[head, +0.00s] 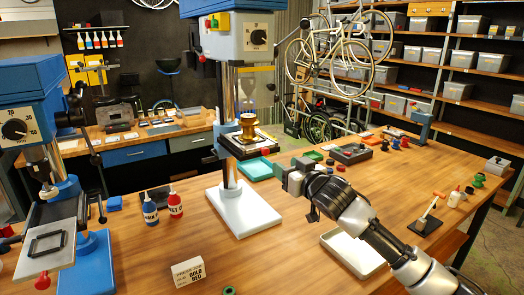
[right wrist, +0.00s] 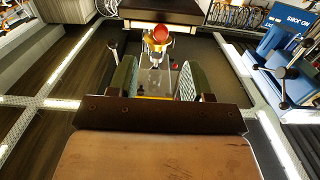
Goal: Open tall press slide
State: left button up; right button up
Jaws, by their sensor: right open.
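The tall press (head: 240,38) stands at the middle of the bench, with a grey head, a dial and a white base (head: 242,212). Its dark slide plate (head: 236,151) carries a brass part (head: 248,127) and has a red knob (head: 265,152) at its front. My right gripper (head: 288,170) is to the right of the slide and nearer to me, apart from it. In the right wrist view its two dark green fingers (right wrist: 157,75) are spread with nothing held. A brass part with a red top (right wrist: 160,33) shows beyond them. My left gripper is out of view.
A blue press (head: 20,115) stands at the left. A teal tray (head: 255,168) and a grey parts tray (head: 350,153) are farther back.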

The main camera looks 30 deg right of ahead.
aim_at(267, 152)
jog(key=w+p, duration=0.1)
jog(key=w, duration=0.1)
jog(key=w+p, duration=0.1)
jog(key=w, duration=0.3)
jog(key=shift+w+a+r+p, duration=0.15)
jog(key=shift+a+r+p, duration=0.2)
jog(key=shift+r+p, duration=0.05)
jog(key=shift+w+f, duration=0.2)
jog(key=shift+w, duration=0.85)
jog(key=shift+w+r+p, duration=0.1)
jog(key=shift+w+p, duration=0.05)
jog(key=shift+p, duration=0.15)
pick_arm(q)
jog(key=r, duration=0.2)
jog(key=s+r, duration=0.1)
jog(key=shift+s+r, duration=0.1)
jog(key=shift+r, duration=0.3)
pick_arm(e)
jog(key=shift+w+a, duration=0.1)
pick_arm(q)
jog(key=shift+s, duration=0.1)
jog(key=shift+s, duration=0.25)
pick_arm(e)
grip_shut()
